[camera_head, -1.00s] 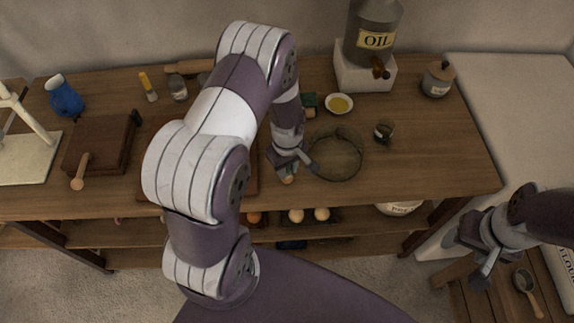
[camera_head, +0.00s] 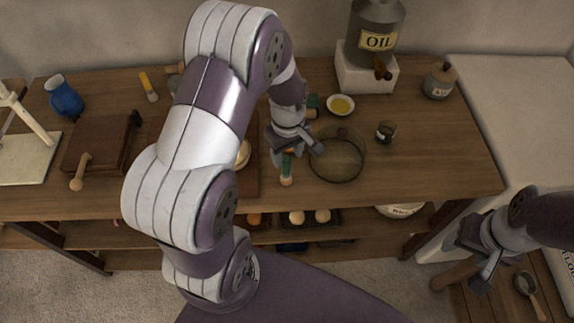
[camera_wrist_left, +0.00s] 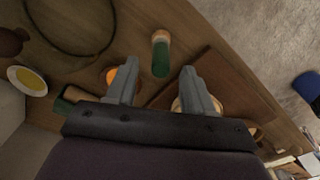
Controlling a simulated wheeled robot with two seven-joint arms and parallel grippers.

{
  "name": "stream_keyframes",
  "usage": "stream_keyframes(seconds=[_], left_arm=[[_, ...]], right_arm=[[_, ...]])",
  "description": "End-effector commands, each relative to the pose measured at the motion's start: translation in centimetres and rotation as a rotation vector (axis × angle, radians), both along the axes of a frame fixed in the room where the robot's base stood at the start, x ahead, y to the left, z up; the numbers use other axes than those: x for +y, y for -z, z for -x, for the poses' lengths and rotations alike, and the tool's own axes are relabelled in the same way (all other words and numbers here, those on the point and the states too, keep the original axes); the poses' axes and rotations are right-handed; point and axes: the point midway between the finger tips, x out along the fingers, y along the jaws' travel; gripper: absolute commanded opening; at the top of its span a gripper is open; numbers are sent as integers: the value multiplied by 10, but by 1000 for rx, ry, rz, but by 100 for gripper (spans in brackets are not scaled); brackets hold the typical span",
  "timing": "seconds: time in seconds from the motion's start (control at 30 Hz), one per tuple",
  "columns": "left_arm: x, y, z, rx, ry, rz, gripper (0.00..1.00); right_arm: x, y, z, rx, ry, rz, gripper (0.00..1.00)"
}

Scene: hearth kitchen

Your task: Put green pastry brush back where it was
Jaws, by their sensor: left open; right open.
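The green pastry brush (camera_head: 286,168) appears to be the green piece with a pale wooden end, at the front of the table left of the round sieve. It also shows in the left wrist view (camera_wrist_left: 160,58), just beyond and between the fingertips, apart from them. My left gripper (camera_head: 299,150) is open and empty, just behind the brush; its spread fingers show in the left wrist view (camera_wrist_left: 158,80). Part of the brush is hidden in the head view. My right gripper (camera_head: 486,264) is open and empty at the lower right, away from the table.
A round sieve (camera_head: 362,166) lies just right of my left gripper. A wooden board (camera_head: 250,185) is left of the brush, partly behind my arm.

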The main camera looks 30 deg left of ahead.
Motion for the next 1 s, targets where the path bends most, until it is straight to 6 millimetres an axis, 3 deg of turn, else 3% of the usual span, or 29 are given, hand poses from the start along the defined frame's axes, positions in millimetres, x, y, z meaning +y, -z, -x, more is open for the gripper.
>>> stream_keyframes(seconds=[0.1, 0.27, 0.43, 0.6, 0.7, 1.0], left_arm=[[0, -24, 0, -4, 0, 0, 52], [-4, -45, 3, -5, 47, 0, 52], [-33, -76, 42, -52, 555, -14, 52], [-51, -87, 82, -91, 980, -44, 52], [-53, -88, 89, -96, 1053, -50, 52], [-52, -87, 89, -95, 1053, -50, 52]], right_arm=[[0, 4, 0, 0, 0, 0, 60], [0, 5, 0, 0, 0, 0, 60], [0, 5, 0, 0, 0, 0, 60], [0, 5, 0, 0, 0, 0, 60], [0, 5, 0, 0, 0, 0, 60], [0, 5, 0, 0, 0, 0, 60]])
